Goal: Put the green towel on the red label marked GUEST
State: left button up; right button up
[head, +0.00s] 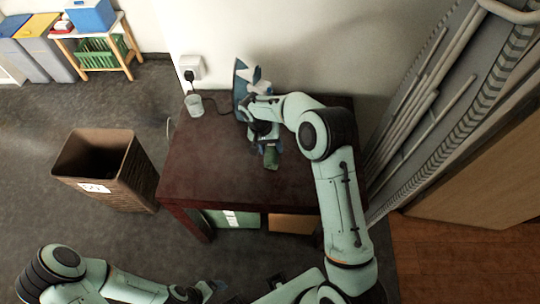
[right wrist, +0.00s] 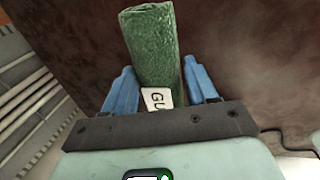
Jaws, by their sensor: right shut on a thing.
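The green towel (right wrist: 150,45) is a roll held between the blue fingers of my right gripper (right wrist: 163,92) in the right wrist view. A white tag with the letters "GU" (right wrist: 157,98) lies against the towel near the palm; the rest of its word is hidden. In the head view the towel (head: 271,156) hangs below my right gripper (head: 266,136), above the dark red-brown table. I cannot make out a red label marked GUEST in either view. My left arm is at the bottom left of the head view; its gripper's jaws cannot be made out.
A blue and white iron (head: 241,82) stands at the table's (head: 200,165) back edge, close to my right gripper. A clear glass (head: 194,105) is at the back left corner. A brown bin (head: 130,175) stands left of the table. The table's front left is clear.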

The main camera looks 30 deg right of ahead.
jog(key=shift+w+a+x, duration=0.1)
jog(key=shift+a+x, duration=0.1)
jog(key=shift+x, duration=0.75)
jog(key=shift+w+a+x, duration=0.15)
jog(key=shift+a+x, duration=0.05)
jog(key=shift+x, duration=0.8)
jog(key=shift+w+a+x, duration=0.1)
jog(key=shift+a+x, duration=0.1)
jog(key=shift+x, duration=0.75)
jog(key=shift+f, duration=0.3)
jog(key=shift+f, duration=0.15)
jog(key=o, duration=1.1)
